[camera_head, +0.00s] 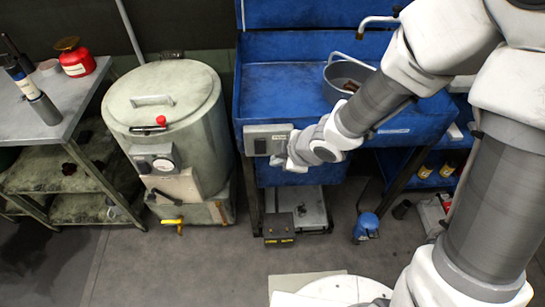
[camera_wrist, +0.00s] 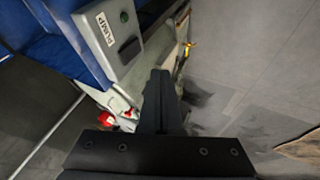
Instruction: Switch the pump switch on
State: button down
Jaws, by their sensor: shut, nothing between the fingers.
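The pump switch box is a grey box (camera_head: 262,140) on the front left corner of the blue sink unit. In the wrist view the box (camera_wrist: 93,33) carries a label reading PUMP, a small green round part (camera_wrist: 124,16) and a black switch (camera_wrist: 129,50). The switch's on or off position is too small to tell. My gripper (camera_wrist: 160,82) is shut and empty; its fingers appear just right of and below the box in the wrist view. In the head view my gripper (camera_head: 282,162) is beside the box's lower right, partly hidden by my wrist. I cannot tell whether it touches.
The blue sink unit (camera_head: 285,95) holds a grey bucket (camera_head: 338,85). A round grey-green tank (camera_head: 165,95) with a red-knobbed lid stands left. Further left is a metal table (camera_head: 70,95) with a red can (camera_head: 75,57). Open floor (camera_head: 190,270) lies in front.

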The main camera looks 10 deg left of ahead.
aim_at(264, 154)
jog(key=shift+w+a+f+b, duration=0.65)
jog(key=shift+w+a+f, duration=0.2)
jog(key=shift+w+f, duration=0.4)
jog(key=shift+w+a+f+b, duration=0.75)
jog(key=shift+w+f, duration=0.35)
jog(key=shift+f, duration=0.25)
jog(key=shift+w+a+f+b, duration=0.6)
jog(key=shift+w+a+f, duration=0.3)
jog(key=shift+w+f, duration=0.35)
jog(key=shift+w+f+b, duration=0.15)
jog(key=shift+f+b, duration=0.25)
jog(key=shift+b, duration=0.8)
jog(key=shift+s+r+p, duration=0.2)
jog(key=shift+r+p, duration=0.1)
jog(key=shift+w, duration=0.1)
jog(key=shift+r+p, duration=0.8)
jog(key=shift+p, duration=0.05)
jog(key=shift+f, duration=0.15)
